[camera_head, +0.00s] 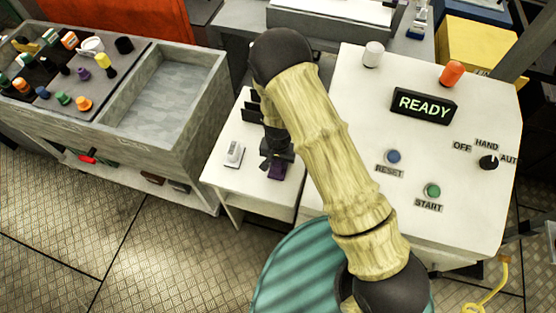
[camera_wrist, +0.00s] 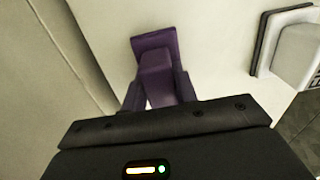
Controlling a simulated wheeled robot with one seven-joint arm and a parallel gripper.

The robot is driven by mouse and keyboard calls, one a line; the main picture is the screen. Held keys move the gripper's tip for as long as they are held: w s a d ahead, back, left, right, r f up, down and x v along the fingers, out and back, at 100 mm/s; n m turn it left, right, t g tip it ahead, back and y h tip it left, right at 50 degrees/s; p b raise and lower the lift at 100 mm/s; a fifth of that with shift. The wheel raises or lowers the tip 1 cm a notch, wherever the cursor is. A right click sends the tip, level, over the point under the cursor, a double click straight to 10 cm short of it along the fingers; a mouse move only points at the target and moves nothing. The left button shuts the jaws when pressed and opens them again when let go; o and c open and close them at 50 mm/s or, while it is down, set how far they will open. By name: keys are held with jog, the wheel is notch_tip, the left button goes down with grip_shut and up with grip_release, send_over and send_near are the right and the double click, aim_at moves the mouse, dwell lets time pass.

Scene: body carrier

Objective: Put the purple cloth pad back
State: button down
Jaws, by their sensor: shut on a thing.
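The purple cloth pad (camera_wrist: 154,44) is between the two dark fingers of my gripper (camera_wrist: 160,92) in the wrist view, and the jaws are shut on its raised middle part. In the head view the purple pad (camera_head: 277,172) shows below my gripper (camera_head: 275,155), over the small white table (camera_head: 225,178). I cannot tell whether the pad touches the table top. My arm hides part of the table behind it.
A white and grey block (camera_head: 234,153) sits on the small table to the left. Left of that, a grey bench (camera_head: 140,135) holds several coloured knobs and an empty tray. To the right is a white panel (camera_head: 330,120) with a READY display (camera_head: 424,105) and buttons.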

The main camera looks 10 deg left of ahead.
jog(key=c, duration=1.1)
grip_release()
jog(key=shift+f, duration=0.25)
notch_tip(320, 180, up, 18)
jog(key=b, duration=0.4)
jog(key=shift+d+f, duration=0.2)
jog(key=shift+d, duration=0.05)
jog(key=shift+s, duration=0.1)
